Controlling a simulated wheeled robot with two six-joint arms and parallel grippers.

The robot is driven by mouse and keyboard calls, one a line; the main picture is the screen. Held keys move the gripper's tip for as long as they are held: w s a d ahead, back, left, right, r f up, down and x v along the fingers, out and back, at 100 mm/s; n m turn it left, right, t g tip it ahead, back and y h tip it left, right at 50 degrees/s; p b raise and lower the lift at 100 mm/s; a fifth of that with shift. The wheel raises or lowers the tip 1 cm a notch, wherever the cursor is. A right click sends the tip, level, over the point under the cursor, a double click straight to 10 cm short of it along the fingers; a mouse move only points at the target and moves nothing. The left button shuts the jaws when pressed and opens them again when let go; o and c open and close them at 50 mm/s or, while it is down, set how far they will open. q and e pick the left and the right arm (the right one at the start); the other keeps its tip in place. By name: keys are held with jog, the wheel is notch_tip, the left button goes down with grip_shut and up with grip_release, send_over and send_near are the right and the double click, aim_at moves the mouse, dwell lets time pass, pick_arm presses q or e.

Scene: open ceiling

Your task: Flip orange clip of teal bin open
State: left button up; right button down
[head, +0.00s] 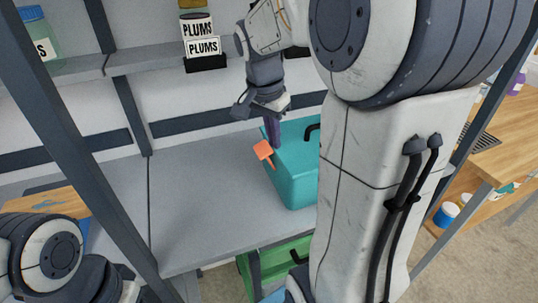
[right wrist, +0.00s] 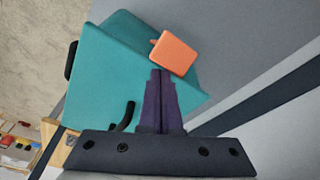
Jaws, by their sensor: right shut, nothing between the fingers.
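The teal bin (head: 290,178) stands on the grey shelf, partly hidden behind my right arm. Its orange clip (head: 263,151) sticks out at the bin's upper left edge. In the right wrist view the clip (right wrist: 174,53) is a flat orange tab over the edge of the bin (right wrist: 110,70). My right gripper (head: 273,142) points down beside the clip, its dark purple fingers shut and empty. In the right wrist view the fingertips (right wrist: 160,74) are close to the clip's edge; I cannot tell whether they touch. My left arm shows at the lower left, but its gripper is out of view.
Plum cans (head: 202,47) and a jar (head: 38,33) stand on the upper shelf. A green crate (head: 275,262) sits below the bin. Dark shelf posts rise at the left. The grey shelf (head: 195,205) left of the bin is clear.

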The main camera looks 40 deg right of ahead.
jog(key=shift+w+a+f, duration=0.15)
jog(key=shift+a, duration=0.35)
jog(key=shift+w+a+f, duration=0.1)
jog(key=shift+a, duration=0.4)
dwell(0.3)
notch_tip(320, 180, up, 7)
jog(key=d+p, duration=0.1)
jog(key=p, duration=0.5)
jog(key=shift+s+d, duration=0.15)
dwell(0.5)
jog(key=s+a+f+n+y, duration=0.1)
jog(key=s+a+f+n, duration=0.1)
jog(key=a+n, duration=0.6)
jog(key=s+a+f+n+y, duration=0.1)
jog(key=s+a+f+n, duration=0.2)
jog(key=s+a+n, duration=0.4)
jog(key=s+a+f+n+y, duration=0.1)
jog(key=s+a+f+n, duration=0.2)
jog(key=s+a+n, duration=0.4)
jog(key=s+a, duration=0.1)
jog(key=a, duration=0.2)
jog(key=shift+s+a+f+g, duration=0.25)
jog(key=shift+a+g, duration=0.05)
jog(key=shift+a, duration=0.1)
